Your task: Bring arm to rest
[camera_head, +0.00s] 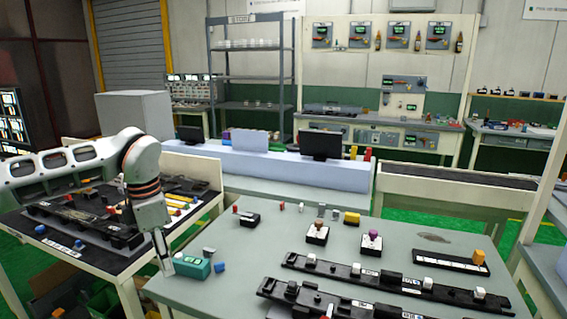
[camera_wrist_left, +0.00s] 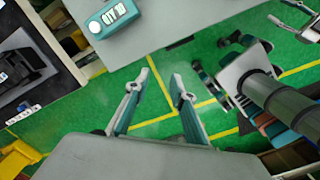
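My left arm (camera_head: 148,170) comes in from the left, and its gripper (camera_head: 166,262) points down at the near left edge of the grey table. In the left wrist view the gripper (camera_wrist_left: 163,77) has its two fingers apart with only green floor seen between them. It holds nothing.
The grey table (camera_head: 235,290) carries black rails with clips (camera_head: 385,278), two push-button blocks (camera_head: 317,234) (camera_head: 371,245) and several small parts. A dark-topped bench (camera_head: 40,235) with rails stands at the left. A gap with green floor (camera_wrist_left: 150,125) lies between the tables.

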